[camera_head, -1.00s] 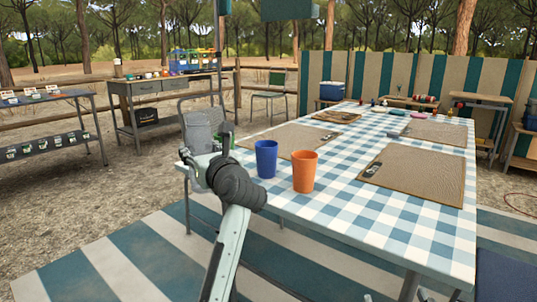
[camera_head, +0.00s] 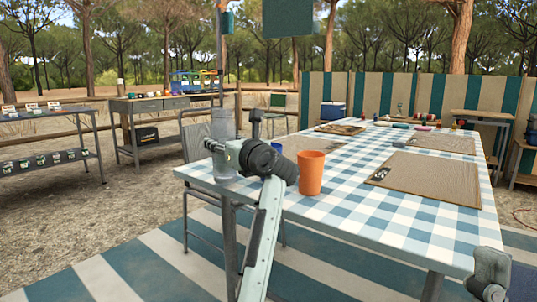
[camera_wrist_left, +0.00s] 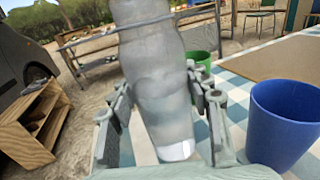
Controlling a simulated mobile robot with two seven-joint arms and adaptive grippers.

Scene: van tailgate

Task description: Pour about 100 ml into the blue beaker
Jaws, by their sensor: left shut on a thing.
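My left gripper (camera_head: 222,158) is shut on a clear, greyish vessel (camera_head: 223,128), held roughly upright at the table's near left corner. In the left wrist view the vessel (camera_wrist_left: 158,75) stands between both fingers; its liquid level is hard to make out. The blue beaker (camera_head: 277,149) is mostly hidden behind my left arm in the head view. In the left wrist view the blue beaker (camera_wrist_left: 285,125) stands upright on the table, right of the gripper and apart from the vessel. Its inside bottom is not visible.
An orange cup (camera_head: 311,173) stands right of the blue beaker on the checked table (camera_head: 330,205). A green cup (camera_wrist_left: 198,60) shows behind the vessel. Woven mats (camera_head: 430,176) lie on the table. Part of my right arm shows at lower right.

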